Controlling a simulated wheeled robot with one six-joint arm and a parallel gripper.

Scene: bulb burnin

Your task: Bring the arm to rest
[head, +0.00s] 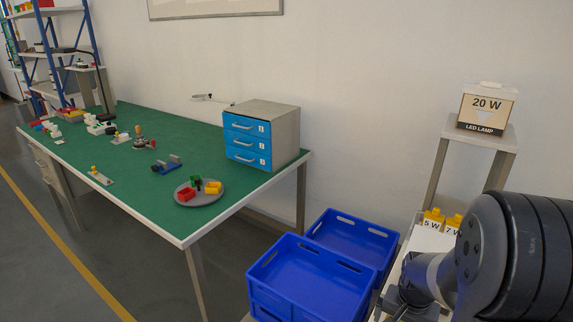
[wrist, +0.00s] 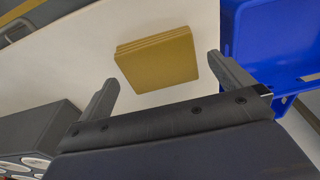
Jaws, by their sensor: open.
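My gripper (wrist: 163,85) shows in the wrist view with its two grey fingers apart and nothing between them touching both. Beyond the fingertips, a stack of thin tan plates (wrist: 158,60) lies on a pale surface (wrist: 70,65). I cannot tell the gap between the fingers and the stack. In the head view my dark arm fills the lower right corner, and the fingertips are not clearly visible there.
Blue crates (head: 310,275) stand at the lower middle; a blue crate (wrist: 260,35) is right of the gripper. A dark box (wrist: 45,130) is at lower left. A green workbench (head: 130,180) with a blue-drawer cabinet (head: 285,120) stands left. An LED lamp box (head: 486,107) sits on a stand.

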